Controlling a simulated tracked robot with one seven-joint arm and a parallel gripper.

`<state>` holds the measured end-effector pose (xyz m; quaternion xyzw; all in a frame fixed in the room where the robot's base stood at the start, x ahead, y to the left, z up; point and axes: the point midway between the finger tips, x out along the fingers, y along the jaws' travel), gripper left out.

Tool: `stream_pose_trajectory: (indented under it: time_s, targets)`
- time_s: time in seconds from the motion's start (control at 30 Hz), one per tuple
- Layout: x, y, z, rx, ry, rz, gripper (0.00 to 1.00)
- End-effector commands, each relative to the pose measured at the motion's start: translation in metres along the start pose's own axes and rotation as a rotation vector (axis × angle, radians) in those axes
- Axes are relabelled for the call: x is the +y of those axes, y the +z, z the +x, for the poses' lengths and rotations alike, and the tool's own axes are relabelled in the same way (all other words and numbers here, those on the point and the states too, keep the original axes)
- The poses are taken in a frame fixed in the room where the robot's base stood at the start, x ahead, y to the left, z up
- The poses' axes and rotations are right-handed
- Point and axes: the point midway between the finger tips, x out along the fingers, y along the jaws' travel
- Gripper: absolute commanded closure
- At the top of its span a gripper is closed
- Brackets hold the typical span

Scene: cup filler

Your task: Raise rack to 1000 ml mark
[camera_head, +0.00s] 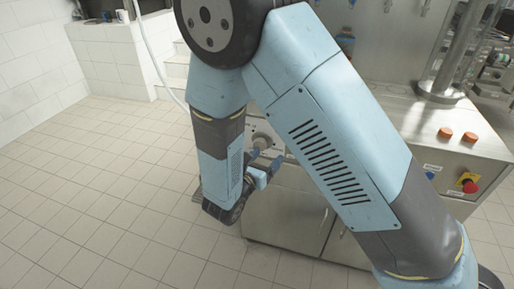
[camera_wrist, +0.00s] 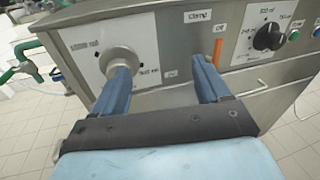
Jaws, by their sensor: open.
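In the wrist view a pale round knob (camera_wrist: 119,61) stands out from a white plate (camera_wrist: 90,55) with small marks and blurred labels on the machine's front. My gripper (camera_wrist: 163,66) is open, its two blue fingers pointing at the panel. The left finger overlaps the lower part of the knob, and the right finger is off to its right. I cannot tell whether either touches. In the head view my gripper (camera_head: 265,162) is beside the same knob (camera_head: 262,141), partly behind my arm. I cannot clearly make out the rack.
Right of the plate are an orange lever (camera_wrist: 218,50) near a "Clamp" label and a black dial (camera_wrist: 268,37). Green-handled taps (camera_wrist: 25,62) are at the left. Tiled floor at left is clear.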

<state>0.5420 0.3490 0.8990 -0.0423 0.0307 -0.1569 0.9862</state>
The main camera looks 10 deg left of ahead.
Motion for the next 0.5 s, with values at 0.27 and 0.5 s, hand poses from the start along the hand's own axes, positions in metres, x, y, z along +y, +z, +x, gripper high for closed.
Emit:
stream_pose_trajectory:
  time_s: [0.27,0.5]
  targets:
    - [0.044,-0.041,-0.044,-0.076,0.208,-0.125,0.25]
    - [0.051,-0.044,-0.036,-0.085,0.229,-0.138,0.25]
